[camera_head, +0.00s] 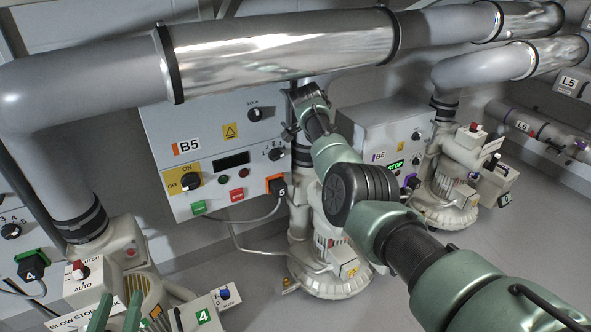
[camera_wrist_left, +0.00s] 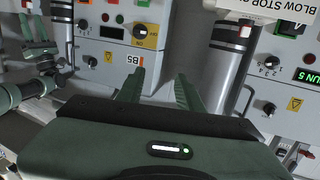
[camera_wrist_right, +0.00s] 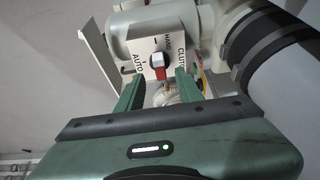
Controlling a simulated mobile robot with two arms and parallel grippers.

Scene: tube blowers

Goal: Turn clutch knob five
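Blower 4 with its own red clutch knob (camera_head: 80,268) stands near the left gripper. Panel B6 (camera_head: 385,140) and its blower (camera_head: 450,180) stand at the right. A large grey pipe (camera_head: 110,85) crosses overhead. A cable loops below panel B5. Floor is clear at the lower middle.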

